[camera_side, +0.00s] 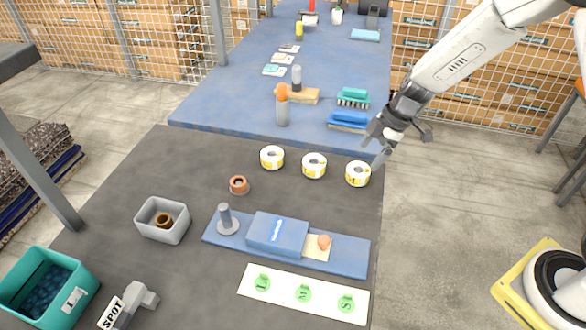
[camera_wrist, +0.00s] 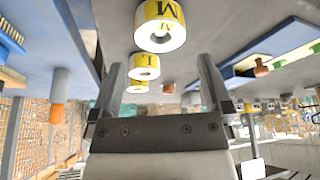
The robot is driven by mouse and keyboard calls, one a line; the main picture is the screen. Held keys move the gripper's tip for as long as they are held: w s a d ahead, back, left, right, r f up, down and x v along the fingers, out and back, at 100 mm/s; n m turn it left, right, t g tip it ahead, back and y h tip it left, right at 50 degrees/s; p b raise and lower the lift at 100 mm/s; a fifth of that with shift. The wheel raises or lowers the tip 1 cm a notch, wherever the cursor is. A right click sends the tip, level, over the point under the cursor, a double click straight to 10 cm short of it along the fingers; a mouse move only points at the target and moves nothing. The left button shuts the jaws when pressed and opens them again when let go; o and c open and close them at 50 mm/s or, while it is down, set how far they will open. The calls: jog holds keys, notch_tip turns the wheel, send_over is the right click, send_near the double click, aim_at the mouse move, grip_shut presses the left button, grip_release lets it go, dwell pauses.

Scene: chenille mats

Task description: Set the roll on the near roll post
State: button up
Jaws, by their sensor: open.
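Three white rolls with yellow labels stand in a row on the dark mat: a left one (camera_side: 271,157), a middle one (camera_side: 314,165) and a right one (camera_side: 358,173). In the wrist view the nearest roll (camera_wrist: 160,27), marked M, is largest; another (camera_wrist: 144,66) shows behind it. A grey upright post (camera_side: 225,216) on a round base stands at the left end of the blue board (camera_side: 350,258); no roll is on it. My gripper (camera_side: 373,152) is open and empty, above and just behind the right roll. Its two fingers (camera_wrist: 160,72) also show apart in the wrist view.
A brown ring (camera_side: 239,185) lies on the mat (camera_side: 200,165). A grey bin (camera_side: 148,231) holds another ring. A blue box (camera_side: 277,234) sits on the board, near a white card (camera_side: 330,298) with green discs. A teal bin (camera_side: 30,310) is at left.

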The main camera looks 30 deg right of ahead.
jog(key=shift+v, duration=0.75)
jog(key=shift+s, duration=0.15)
jog(key=s+r+m+h, duration=0.2)
jog(key=s+m, duration=0.4)
jog(key=s, duration=0.1)
jog(key=s+r+m+h, duration=0.2)
jog(key=s+m, duration=0.5)
jog(key=s, duration=0.1)
jog(key=shift+s+d+r+m+t, duration=0.2)
jog(key=shift+d+r+m+t, duration=0.1)
jog(key=shift+d+t, duration=0.1)
dwell(1.3)
